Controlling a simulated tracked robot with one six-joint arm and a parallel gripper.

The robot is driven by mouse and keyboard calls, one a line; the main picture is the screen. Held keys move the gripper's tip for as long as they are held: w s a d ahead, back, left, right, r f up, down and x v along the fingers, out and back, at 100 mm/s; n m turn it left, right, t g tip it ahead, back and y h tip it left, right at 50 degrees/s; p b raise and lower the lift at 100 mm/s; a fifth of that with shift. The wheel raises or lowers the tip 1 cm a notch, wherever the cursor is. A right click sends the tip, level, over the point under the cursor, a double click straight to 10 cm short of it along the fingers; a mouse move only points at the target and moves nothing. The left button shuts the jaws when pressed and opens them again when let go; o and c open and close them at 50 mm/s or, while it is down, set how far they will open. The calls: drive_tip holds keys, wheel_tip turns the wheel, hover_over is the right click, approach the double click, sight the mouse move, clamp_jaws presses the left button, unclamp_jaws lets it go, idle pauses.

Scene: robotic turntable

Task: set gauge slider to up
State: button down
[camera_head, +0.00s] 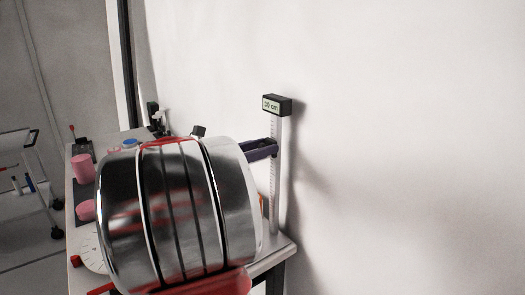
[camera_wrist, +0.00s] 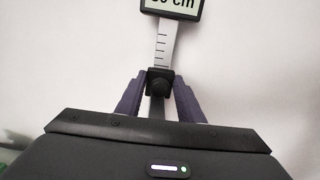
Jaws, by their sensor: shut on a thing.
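The gauge is an upright pale scale (camera_head: 275,185) with tick marks, standing against the wall at the table's far right corner. Its black display box (camera_head: 277,104) at the top reads what looks like 30 cm. In the wrist view the scale (camera_wrist: 165,45) rises from the slider to the display (camera_wrist: 171,8), which is cut off by the top edge. The slider's black knob (camera_wrist: 158,85) sits between the purple fingers of my gripper (camera_wrist: 159,77), which is shut on it. In the head view my gripper (camera_head: 264,149) reaches the scale below the display; the knob is hidden there.
Pink cylinders (camera_head: 83,168), a blue-topped item (camera_head: 130,144) and a white dial (camera_head: 92,252) are on the table at left. Shiny metal bodywork blocks much of the table. The wall right of the gauge is bare. A cart (camera_head: 30,165) stands far left.

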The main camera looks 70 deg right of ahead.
drive_tip(key=c, duration=1.6)
unclamp_jaws()
drive_tip(key=shift+w+r, duration=0.1)
drive_tip(key=shift+r, duration=0.3)
drive_tip(key=shift+c, duration=0.2)
drive_tip(key=shift+o, duration=0.4)
drive_tip(key=shift+f, duration=0.1)
drive_tip(key=v, duration=1.3)
drive_tip(key=shift+w+a, duration=0.25)
drive_tip(key=shift+a, duration=0.05)
